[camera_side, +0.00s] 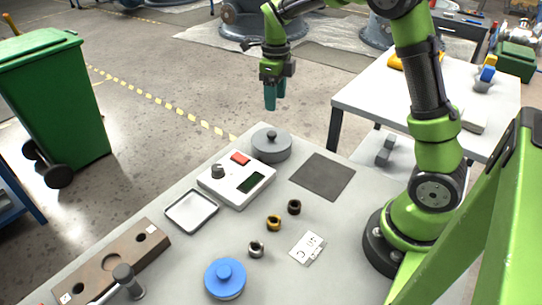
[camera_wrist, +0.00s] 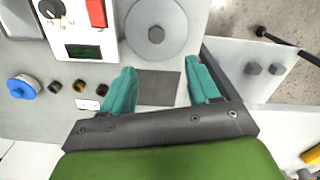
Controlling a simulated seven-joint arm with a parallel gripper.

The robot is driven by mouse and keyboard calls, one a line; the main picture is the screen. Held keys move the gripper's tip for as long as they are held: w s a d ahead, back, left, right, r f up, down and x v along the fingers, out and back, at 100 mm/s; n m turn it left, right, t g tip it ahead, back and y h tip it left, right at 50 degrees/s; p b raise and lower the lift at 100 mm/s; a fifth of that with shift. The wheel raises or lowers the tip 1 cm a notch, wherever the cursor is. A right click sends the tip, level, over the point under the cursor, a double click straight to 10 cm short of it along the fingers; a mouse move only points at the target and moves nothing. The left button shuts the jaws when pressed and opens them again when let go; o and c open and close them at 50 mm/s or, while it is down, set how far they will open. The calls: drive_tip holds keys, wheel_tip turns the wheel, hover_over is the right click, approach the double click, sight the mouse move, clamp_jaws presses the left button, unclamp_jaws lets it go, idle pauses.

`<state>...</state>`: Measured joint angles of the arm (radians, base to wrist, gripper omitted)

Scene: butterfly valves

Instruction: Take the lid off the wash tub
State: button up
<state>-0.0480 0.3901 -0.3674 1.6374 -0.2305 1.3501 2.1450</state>
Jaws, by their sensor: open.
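A grey round tub (camera_side: 271,147) with a flat lid and a small knob on top stands at the far end of the table. It also shows from above in the wrist view (camera_wrist: 172,38), at the top centre. A blue round lid with a knob (camera_side: 225,278) sits at the table's near side and shows in the wrist view (camera_wrist: 22,86) at left. I cannot tell for certain which is the wash tub. My gripper (camera_side: 276,104) is open and empty, high above the grey tub. In the wrist view its teal fingers (camera_wrist: 160,68) point towards the tub, apart from it.
A white scale (camera_side: 237,187) with a red block (camera_side: 240,159) stands beside the grey tub. A dark mat (camera_side: 322,177), several small rings, a white card (camera_side: 308,247), a shallow tray (camera_side: 191,211) and a brown holed block (camera_side: 115,262) lie on the table.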

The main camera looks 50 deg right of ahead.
hover_over(273, 133)
drive_tip(key=f, duration=0.5)
drive_tip(key=shift+s+d, duration=0.2)
drive_tip(key=shift+d, duration=0.05)
drive_tip(key=shift+w+a+f, duration=0.1)
drive_tip(key=shift+a+f, duration=0.05)
drive_tip(key=shift+f, duration=1.45)
drive_tip(key=shift+w+a+f, duration=0.1)
drive_tip(key=shift+a+f, duration=0.05)
drive_tip(key=shift+f, duration=1.4)
clamp_jaws()
